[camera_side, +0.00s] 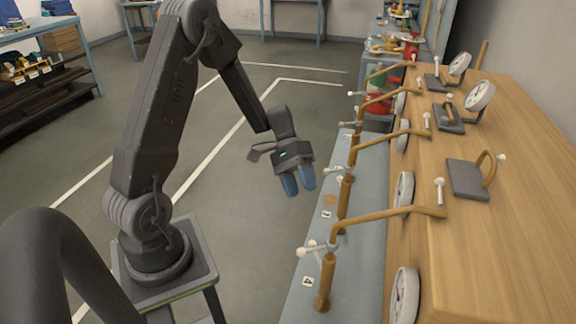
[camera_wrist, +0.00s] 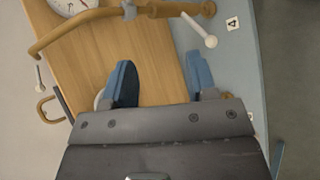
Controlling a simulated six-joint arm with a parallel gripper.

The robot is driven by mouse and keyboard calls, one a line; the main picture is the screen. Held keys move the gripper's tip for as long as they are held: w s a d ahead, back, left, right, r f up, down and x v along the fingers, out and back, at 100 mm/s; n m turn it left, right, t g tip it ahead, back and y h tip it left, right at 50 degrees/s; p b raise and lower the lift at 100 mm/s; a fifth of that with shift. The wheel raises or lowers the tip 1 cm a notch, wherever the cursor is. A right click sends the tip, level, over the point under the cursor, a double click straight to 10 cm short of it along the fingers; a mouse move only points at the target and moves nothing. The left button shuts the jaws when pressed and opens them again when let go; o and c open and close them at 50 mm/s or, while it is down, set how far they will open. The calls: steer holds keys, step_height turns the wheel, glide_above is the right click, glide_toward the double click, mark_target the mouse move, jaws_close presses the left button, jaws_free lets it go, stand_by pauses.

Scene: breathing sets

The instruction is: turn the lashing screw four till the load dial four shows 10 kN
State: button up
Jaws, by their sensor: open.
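Lashing screw four (camera_side: 325,275) is the nearest upright brass screw in the side view, with a white-knobbed cross handle (camera_side: 318,250). In the wrist view its brass body (camera_wrist: 180,8) is at the top, beside a label reading 4 (camera_wrist: 232,23). A round white dial (camera_side: 404,296) stands near it. This dial is partly cut off in the wrist view (camera_wrist: 72,4), and I cannot read its value or confirm its number. My gripper (camera_side: 299,185) is open and empty, blue fingers pointing down. It appears above and beyond screw four; the fingers also show in the wrist view (camera_wrist: 160,75).
A brass rod (camera_side: 390,220) reaches from screw four over the wooden bench (camera_side: 500,250). Several similar screws, rods and dials stand farther along the blue-grey ledge (camera_side: 290,310). A grey block with a brass loop (camera_side: 468,180) sits on the bench.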

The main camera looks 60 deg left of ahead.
steer(key=s+d+r+m+y, duration=0.1)
steer(key=s+d+r+y, duration=0.1)
steer(key=r, duration=0.3)
steer(key=s+d+r+m+t+y, duration=0.1)
steer(key=s+d+r+m+y, duration=0.1)
steer(key=r, duration=0.4)
steer(key=shift+s+d+r+t+y, duration=0.15)
steer(key=shift+s+d+t+y, duration=0.15)
steer(key=shift+s+d+y, duration=0.7)
steer(key=shift+s+a, duration=0.1)
steer(key=shift+a, duration=0.1)
